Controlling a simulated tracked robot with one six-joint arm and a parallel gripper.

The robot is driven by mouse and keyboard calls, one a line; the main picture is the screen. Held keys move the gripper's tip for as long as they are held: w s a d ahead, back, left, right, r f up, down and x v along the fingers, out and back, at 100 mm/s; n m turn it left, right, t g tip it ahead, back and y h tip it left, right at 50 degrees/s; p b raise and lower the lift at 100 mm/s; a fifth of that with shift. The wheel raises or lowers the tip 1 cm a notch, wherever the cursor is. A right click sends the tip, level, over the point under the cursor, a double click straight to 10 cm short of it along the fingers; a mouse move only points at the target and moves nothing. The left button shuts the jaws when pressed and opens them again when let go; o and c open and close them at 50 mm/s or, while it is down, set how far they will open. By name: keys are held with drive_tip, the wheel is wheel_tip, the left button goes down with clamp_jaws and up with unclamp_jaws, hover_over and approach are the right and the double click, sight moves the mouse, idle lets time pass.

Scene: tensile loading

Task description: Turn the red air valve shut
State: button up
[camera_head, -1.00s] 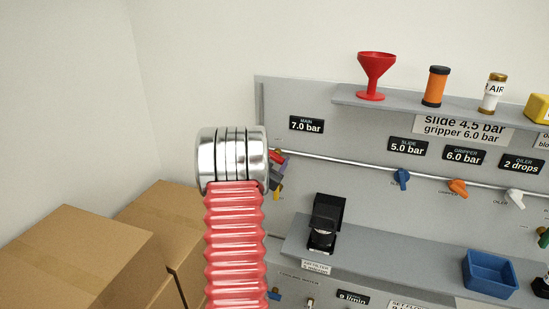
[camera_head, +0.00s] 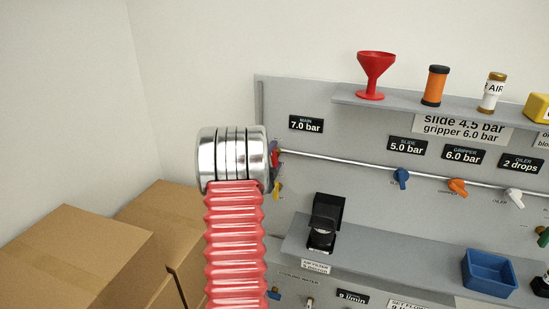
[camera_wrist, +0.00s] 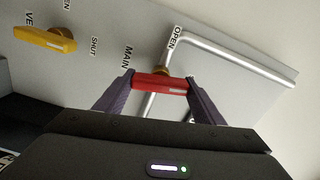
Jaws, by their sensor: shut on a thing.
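The red air valve handle (camera_wrist: 160,85) lies between the two fingers of my gripper (camera_wrist: 161,82) in the wrist view. The fingers are shut on it, one at each end of the bar. The handle sits crosswise to the silver pipe (camera_wrist: 182,62) behind it, on a brass-coloured stem. The words MAIN and OPEN are printed on the panel near it. In the head view, only a sliver of red (camera_head: 274,150) shows beside the silver ring of my arm, which hides most of the gripper and valve.
A yellow valve handle (camera_wrist: 45,39) is left of my gripper in the wrist view, near a SHUT label. Blue (camera_head: 401,178), orange (camera_head: 458,187) and white (camera_head: 515,195) valves line the pipe to the right. Cardboard boxes (camera_head: 80,250) stand at lower left.

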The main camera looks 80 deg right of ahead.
drive_tip(key=shift+s+f+m, duration=0.15)
drive_tip(key=shift+f+m, duration=0.1)
drive_tip(key=shift+m, duration=0.85)
drive_tip(key=o, duration=1.1)
drive_tip(key=shift+c, duration=0.2)
drive_tip(key=shift+r, duration=0.1)
drive_tip(key=w+a, duration=0.1)
drive_tip(key=a, duration=1.2)
drive_tip(key=shift+w+a, duration=0.2)
drive_tip(key=shift+a, duration=0.2)
